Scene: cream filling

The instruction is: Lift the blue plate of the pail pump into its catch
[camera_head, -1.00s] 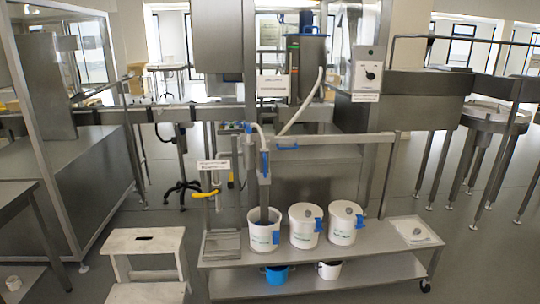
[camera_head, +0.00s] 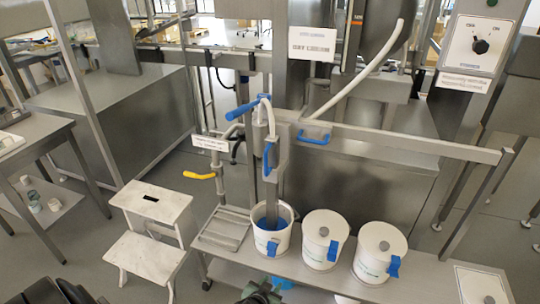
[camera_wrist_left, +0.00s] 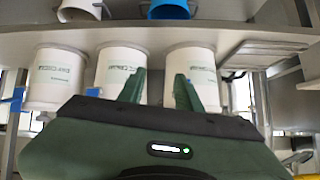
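The pail pump's grey column (camera_head: 270,190) stands upright in the left white pail (camera_head: 272,240). Blue shows inside that pail around the column's foot (camera_head: 284,213); it looks like the blue plate, mostly hidden by the rim. A blue part (camera_head: 267,160) sits higher on the column, and a blue handle (camera_head: 247,108) is above it; I cannot tell which is the catch. My left gripper (camera_head: 260,290) is low at the bottom edge, in front of the pails. In the left wrist view its green fingers (camera_wrist_left: 160,88) are apart and empty. My right gripper is not seen.
A white step stool (camera_head: 150,205) stands left. A yellow handle (camera_head: 199,176) sticks out left of the pump. Pails on the lower shelf show in the wrist view (camera_wrist_left: 170,10).

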